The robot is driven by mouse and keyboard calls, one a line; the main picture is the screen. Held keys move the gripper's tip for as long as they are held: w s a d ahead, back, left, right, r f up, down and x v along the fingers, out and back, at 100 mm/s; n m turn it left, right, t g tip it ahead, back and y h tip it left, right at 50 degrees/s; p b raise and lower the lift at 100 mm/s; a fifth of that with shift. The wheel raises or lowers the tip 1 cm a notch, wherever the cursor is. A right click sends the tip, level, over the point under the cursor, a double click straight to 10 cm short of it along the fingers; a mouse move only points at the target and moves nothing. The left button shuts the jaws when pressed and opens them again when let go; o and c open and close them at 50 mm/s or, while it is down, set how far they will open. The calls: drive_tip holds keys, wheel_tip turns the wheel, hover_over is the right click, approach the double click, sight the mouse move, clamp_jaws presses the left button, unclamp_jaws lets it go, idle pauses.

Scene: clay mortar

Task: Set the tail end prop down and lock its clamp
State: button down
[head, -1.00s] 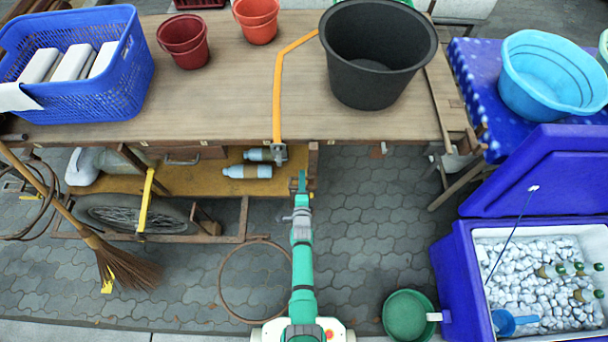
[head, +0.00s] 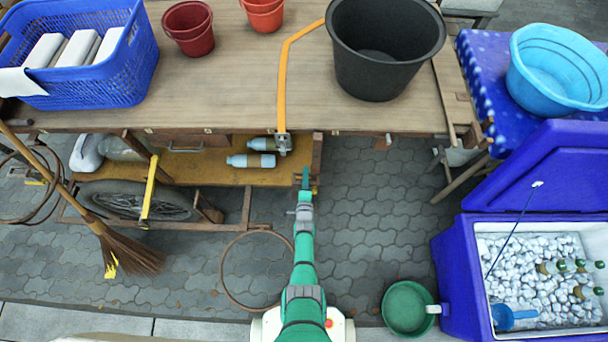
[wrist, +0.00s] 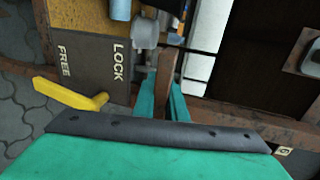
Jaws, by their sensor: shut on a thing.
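My gripper (head: 305,180) is at the cart's near right underside corner, below the table edge. In the wrist view its teal fingers (wrist: 163,98) are shut on a narrow rusty brown bar (wrist: 165,68), which I take to be the tail end prop. The bar's lower end is hidden behind my gripper. Left of it is a dark plate (wrist: 92,60) marked FREE and LOCK. A yellow clamp lever (wrist: 70,94) below the plate points left, on the FREE side. In the head view my gripper hides most of the prop.
A shelf with bottles (head: 250,161) is just left of my gripper. A blue cooler (head: 455,270) and green basin (head: 407,308) stand right. Paving between is clear.

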drive_tip(key=c, duration=1.8)
unclamp_jaws()
drive_tip(key=shift+s, duration=0.15)
drive_tip(key=v, duration=1)
drive_tip(key=shift+s, duration=0.25)
drive_tip(key=shift+r, duration=0.1)
